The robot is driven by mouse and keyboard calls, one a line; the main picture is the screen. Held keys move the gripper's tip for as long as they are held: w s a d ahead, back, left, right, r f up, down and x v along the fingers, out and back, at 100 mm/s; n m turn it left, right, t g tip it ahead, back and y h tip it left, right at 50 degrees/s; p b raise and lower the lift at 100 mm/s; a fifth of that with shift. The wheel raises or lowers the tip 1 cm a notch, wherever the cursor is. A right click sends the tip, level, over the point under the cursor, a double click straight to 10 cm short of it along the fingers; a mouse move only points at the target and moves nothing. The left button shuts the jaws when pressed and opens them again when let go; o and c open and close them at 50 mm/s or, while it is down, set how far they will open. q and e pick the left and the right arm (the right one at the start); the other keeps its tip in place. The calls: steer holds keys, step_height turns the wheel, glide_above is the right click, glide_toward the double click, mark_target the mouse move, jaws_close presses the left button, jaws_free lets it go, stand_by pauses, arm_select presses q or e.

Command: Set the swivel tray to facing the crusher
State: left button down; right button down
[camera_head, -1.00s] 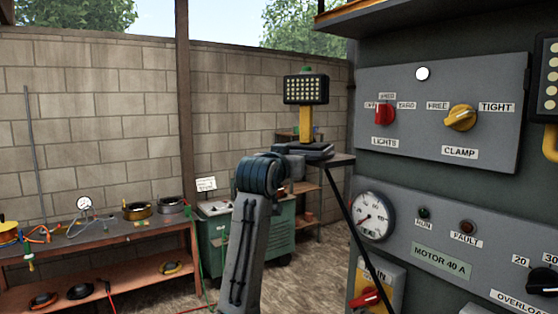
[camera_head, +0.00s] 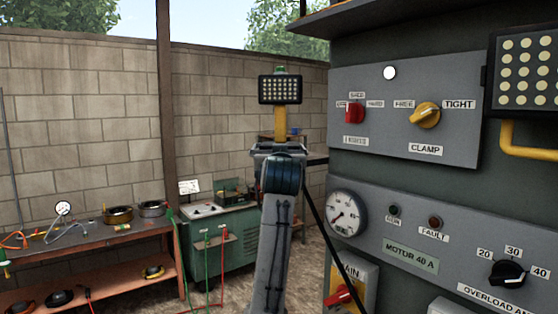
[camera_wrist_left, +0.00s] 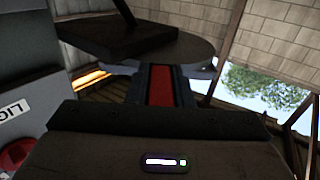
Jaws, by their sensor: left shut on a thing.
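The swivel tray (camera_head: 317,161) shows only as a thin dark edge beside my left wrist in the head view, near the crusher's grey panel; the wrist hides the rest. In the left wrist view the tray (camera_wrist_left: 195,52) is a dark, round-edged plate just beyond my left gripper (camera_wrist_left: 160,86), with a dark block on it. My gripper is shut on a red part at the tray's edge, probably its handle. In the head view the fingers of my left gripper are hidden behind the wrist. My right gripper is not in view.
The control panel (camera_head: 345,140) with knobs and a gauge (camera_head: 346,214) stands close on the right. A lamp on a yellow post (camera_head: 280,122) shows behind my wrist. A green cabinet (camera_head: 225,245) and a workbench (camera_head: 120,232) stand at the left.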

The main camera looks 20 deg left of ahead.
arm_select(q)
steer(key=shift+r, duration=0.2)
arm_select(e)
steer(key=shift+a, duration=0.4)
arm_select(q)
steer(key=c, duration=1.3)
jaws_free()
steer(key=shift+f, duration=0.1)
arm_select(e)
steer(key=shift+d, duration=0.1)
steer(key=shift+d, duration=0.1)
arm_select(q)
steer(key=shift+s+d+f, duration=0.1)
steer(key=b+v, duration=0.6)
steer(key=v, duration=0.4)
steer(key=shift+s+d, duration=0.15)
steer(key=shift+s, duration=0.15)
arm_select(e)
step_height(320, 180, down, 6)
